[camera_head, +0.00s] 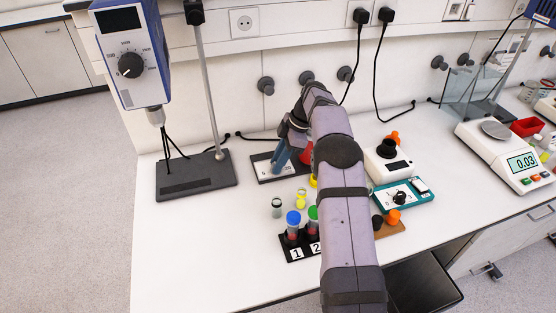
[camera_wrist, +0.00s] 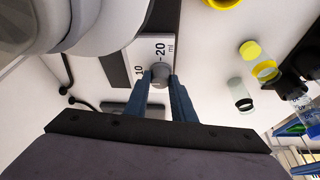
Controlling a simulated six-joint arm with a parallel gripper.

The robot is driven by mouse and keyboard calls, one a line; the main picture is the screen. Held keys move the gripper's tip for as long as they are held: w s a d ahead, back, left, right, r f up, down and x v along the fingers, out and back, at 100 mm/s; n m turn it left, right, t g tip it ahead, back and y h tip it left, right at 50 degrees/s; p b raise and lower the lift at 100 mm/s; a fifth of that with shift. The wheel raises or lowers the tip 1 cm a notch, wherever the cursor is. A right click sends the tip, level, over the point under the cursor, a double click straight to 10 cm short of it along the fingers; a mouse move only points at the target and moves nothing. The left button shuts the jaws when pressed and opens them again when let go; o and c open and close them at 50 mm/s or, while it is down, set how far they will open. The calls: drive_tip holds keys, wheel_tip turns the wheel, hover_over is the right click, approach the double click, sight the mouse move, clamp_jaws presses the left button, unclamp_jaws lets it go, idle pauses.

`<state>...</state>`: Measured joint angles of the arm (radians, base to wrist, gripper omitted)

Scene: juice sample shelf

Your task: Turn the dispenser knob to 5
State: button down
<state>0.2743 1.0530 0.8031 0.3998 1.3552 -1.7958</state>
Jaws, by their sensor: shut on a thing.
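The dispenser knob (camera_wrist: 160,72) is a small grey round knob on a white scale plate (camera_wrist: 140,50) marked 10 and 20 ml, seen in the wrist view. My gripper (camera_wrist: 160,80) has its two blue fingers on either side of the knob and is shut on it. No 5 mark shows, and I cannot tell where the knob points. In the head view my gripper (camera_head: 279,162) reaches down to the dispenser's dark base (camera_head: 264,178) at the back of the bench. My arm and fingers hide the knob there.
A stirrer (camera_head: 131,60) stands at left on a black base (camera_head: 195,176). A rack (camera_head: 297,253) with capped tubes and loose vials (camera_head: 277,207) are in front of the dispenser. A teal device (camera_head: 405,196) and a balance (camera_head: 500,150) stand to the right. The front left bench is clear.

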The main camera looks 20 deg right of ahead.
idle(0.3)
drive_tip(key=c, duration=1.5)
unclamp_jaws()
drive_tip(key=shift+b+v, duration=0.45)
drive_tip(key=shift+v, duration=3.25)
